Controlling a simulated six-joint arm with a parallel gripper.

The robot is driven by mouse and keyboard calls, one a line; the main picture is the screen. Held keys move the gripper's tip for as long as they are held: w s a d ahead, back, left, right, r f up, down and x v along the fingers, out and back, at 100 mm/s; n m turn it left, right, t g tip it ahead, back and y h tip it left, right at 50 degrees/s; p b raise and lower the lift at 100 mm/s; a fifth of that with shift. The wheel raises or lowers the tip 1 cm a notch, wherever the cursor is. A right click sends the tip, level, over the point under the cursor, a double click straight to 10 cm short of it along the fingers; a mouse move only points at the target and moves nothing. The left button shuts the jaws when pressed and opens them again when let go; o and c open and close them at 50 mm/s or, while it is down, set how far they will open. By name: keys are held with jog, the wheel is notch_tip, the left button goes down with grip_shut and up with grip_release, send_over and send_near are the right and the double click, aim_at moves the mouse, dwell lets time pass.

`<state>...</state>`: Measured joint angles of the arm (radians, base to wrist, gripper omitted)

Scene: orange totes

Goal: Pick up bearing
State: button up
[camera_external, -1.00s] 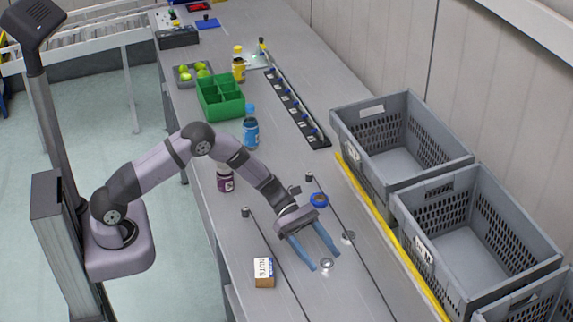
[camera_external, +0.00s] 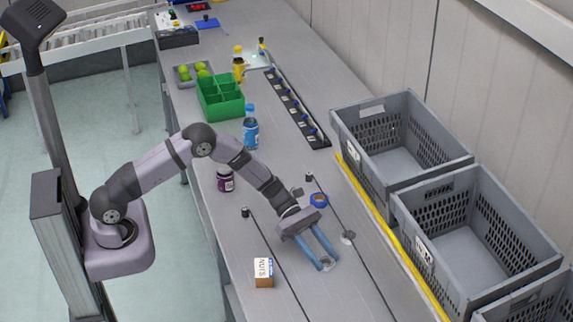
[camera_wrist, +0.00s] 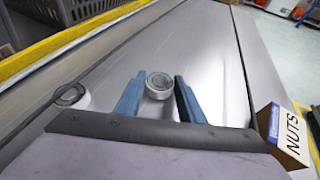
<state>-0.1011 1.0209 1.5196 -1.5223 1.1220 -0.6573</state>
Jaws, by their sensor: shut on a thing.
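A small round metal bearing (camera_wrist: 158,84) lies between the blue fingers of my gripper (camera_wrist: 160,98) in the wrist view. In the external view my gripper (camera_external: 328,264) is low over the grey table, its fingers closed around that bearing, which they mostly hide. A second metal bearing (camera_external: 348,236) lies on the table just right of the fingers. It also shows in the wrist view (camera_wrist: 68,95), left of the left finger and apart from it.
A NUTS box (camera_external: 264,272) stands left of my gripper. A blue ring-shaped thing (camera_external: 319,200) lies behind it. A blue bottle (camera_external: 251,133), a dark jar (camera_external: 225,179) and a green divided bin (camera_external: 220,98) are farther back. Grey crates (camera_external: 430,150) line the right, beyond a yellow edge.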

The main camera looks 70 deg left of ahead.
aim_at(322, 258)
notch_tip(322, 258, up, 10)
jog(key=b, duration=0.2)
jog(key=shift+f, duration=0.2)
jog(key=shift+s, duration=0.1)
